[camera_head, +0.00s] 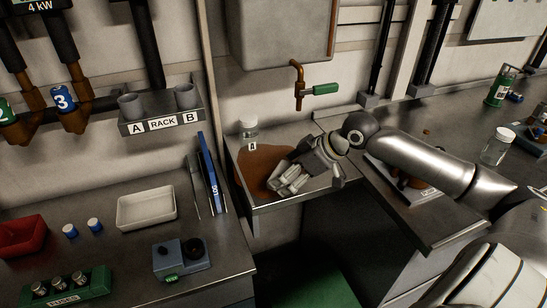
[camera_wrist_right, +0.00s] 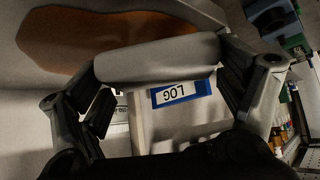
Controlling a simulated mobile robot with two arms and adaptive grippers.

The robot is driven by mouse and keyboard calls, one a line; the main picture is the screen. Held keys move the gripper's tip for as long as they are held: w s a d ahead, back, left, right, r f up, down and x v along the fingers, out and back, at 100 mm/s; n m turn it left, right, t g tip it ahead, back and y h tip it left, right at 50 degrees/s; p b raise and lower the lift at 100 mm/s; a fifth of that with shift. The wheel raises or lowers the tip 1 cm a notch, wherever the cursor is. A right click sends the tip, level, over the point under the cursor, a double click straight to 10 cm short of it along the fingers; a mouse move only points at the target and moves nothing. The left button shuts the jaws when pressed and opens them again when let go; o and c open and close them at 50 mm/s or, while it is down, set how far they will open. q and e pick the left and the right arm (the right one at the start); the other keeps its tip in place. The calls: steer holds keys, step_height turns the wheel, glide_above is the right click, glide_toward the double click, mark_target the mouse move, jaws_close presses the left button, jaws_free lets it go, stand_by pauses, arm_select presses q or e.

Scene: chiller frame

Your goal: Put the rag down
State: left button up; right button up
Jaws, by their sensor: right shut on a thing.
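The rag is a pale grey roll (camera_wrist_right: 158,60) in the right wrist view. It lies crosswise between the two fingers of my right gripper (camera_wrist_right: 165,88), which is shut on it. In the head view my right gripper (camera_head: 300,172) is over the steel shelf, at the right edge of a brown spill (camera_head: 251,172). The rag is hard to tell from the fingers there. The spill also shows behind the rag in the wrist view (camera_wrist_right: 60,38). I cannot tell whether the rag touches the shelf. My left gripper is not in view.
A white tray (camera_head: 146,207) and a red bin (camera_head: 22,236) sit on the left bench.

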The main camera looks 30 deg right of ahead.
steer(key=p, duration=0.2)
glide_above(266, 165)
steer(key=s+d, duration=0.1)
steer(key=s, duration=0.1)
steer(key=shift+d, duration=0.1)
steer(key=shift+s+f+p, duration=0.1)
steer(key=shift+f+p, duration=0.6)
steer(key=shift+f, duration=1.1)
steer(key=shift+f, duration=0.35)
steer(key=o, duration=0.8)
steer(key=shift+r, duration=0.1)
